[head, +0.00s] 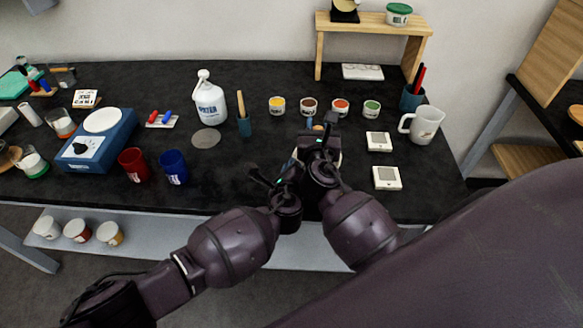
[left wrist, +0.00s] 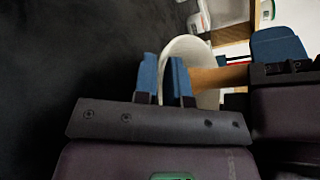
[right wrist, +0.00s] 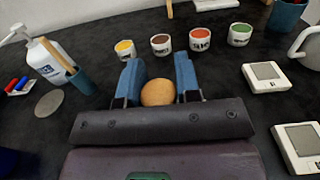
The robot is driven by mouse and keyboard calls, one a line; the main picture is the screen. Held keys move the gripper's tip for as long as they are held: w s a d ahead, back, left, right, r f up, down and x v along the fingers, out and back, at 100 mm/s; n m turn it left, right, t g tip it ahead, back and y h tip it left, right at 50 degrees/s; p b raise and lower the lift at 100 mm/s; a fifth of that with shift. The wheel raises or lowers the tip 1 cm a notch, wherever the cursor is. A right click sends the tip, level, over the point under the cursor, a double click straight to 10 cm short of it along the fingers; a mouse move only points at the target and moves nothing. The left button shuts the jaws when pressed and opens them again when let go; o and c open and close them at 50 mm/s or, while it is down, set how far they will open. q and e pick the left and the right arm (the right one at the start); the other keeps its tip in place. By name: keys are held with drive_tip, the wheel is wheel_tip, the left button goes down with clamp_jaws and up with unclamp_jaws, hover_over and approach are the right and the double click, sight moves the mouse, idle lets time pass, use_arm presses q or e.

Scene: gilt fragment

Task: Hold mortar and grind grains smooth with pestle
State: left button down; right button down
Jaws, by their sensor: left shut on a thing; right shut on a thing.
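The white mortar (left wrist: 205,46) is mostly hidden behind my grippers in the head view, where a sliver of its rim shows (head: 295,154). My left gripper (left wrist: 164,78) is shut on the mortar's wall, one blue finger on each side of the rim. The wooden pestle (left wrist: 222,76) reaches into the mortar's mouth. My right gripper (right wrist: 158,84) is shut on the pestle, whose round tan end (right wrist: 157,92) shows between the blue fingers. The grains inside the mortar are hidden.
Small pots of coloured powder, such as the yellow one (head: 277,106), stand behind the mortar. White square devices (head: 387,178) and a white jug (head: 422,125) stand to the right. Red (head: 133,165) and blue (head: 174,167) cups stand left. Black table (head: 235,180) is clear near the front.

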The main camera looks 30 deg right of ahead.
use_arm(q)
drive_tip(key=shift+a+f, duration=0.1)
drive_tip(key=shift+f, duration=0.1)
use_arm(e)
drive_tip(key=shift+w+d+f, duration=0.1)
drive_tip(key=shift+d+f, duration=0.15)
drive_tip(key=shift+d, duration=0.1)
drive_tip(key=shift+a, duration=0.1)
use_arm(q)
drive_tip(key=shift+a, duration=0.15)
use_arm(e)
drive_tip(key=shift+w+a+r, duration=0.1)
drive_tip(key=shift+w+a, duration=0.05)
drive_tip(key=shift+a, duration=0.85)
drive_tip(key=shift+s+d, duration=0.7)
drive_tip(key=shift+s, duration=0.1)
drive_tip(key=shift+w, duration=0.15)
